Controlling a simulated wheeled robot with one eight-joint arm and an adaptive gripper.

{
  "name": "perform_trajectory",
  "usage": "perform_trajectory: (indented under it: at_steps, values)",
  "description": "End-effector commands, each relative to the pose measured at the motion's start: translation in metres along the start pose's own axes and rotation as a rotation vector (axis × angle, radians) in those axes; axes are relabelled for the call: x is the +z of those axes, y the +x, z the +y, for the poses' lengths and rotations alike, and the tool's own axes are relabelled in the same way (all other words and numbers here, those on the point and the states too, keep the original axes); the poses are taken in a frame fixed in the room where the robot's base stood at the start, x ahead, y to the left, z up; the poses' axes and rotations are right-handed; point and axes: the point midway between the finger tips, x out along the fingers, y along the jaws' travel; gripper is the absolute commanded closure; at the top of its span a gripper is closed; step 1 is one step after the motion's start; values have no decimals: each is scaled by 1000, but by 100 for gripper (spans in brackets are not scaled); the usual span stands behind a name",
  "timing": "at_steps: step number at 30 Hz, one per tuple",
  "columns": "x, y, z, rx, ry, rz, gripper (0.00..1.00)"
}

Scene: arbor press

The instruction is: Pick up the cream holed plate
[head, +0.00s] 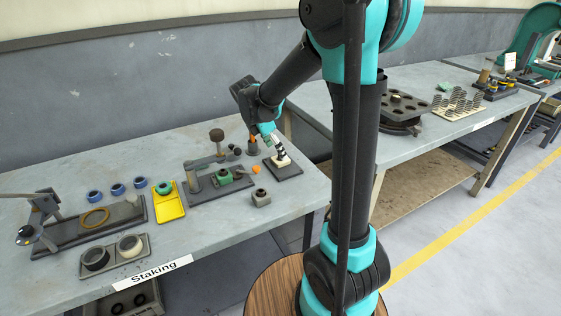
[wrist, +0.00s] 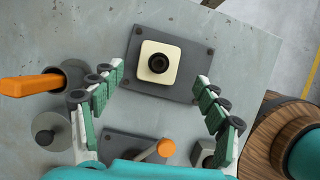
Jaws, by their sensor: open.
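The cream holed plate (wrist: 158,79) is a rounded square with a dark round part at its centre. It sits on a dark grey base plate (wrist: 200,86) with small studs at the corners. In the head view the cream plate (head: 284,161) is at the right end of the near bench, partly hidden by my gripper. My gripper (head: 277,148) is above it, pointing down. In the wrist view my gripper (wrist: 161,80) is open and empty, with one green-padded finger on each side of the cream plate. The fingers look apart from it.
An orange-handled tool (wrist: 30,85) in a dark round holder stands left of the base plate. A small press fixture with an orange knob (wrist: 166,147) is close by. A yellow tray (head: 168,205) and a grey block (head: 261,198) sit further along the bench.

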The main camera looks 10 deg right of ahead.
Motion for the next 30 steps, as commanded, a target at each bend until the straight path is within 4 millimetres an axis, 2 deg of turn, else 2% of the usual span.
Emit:
perform_trajectory:
  at_steps: [3, 8, 17, 30]
  values:
    - [-2, 18, 2, 0, 1, 0, 26]
    - [-2, 37, 2, 0, 2, 0, 26]
    - [-3, 42, 2, 0, 0, 0, 26]
    - [-3, 41, 2, 0, 0, 0, 79]
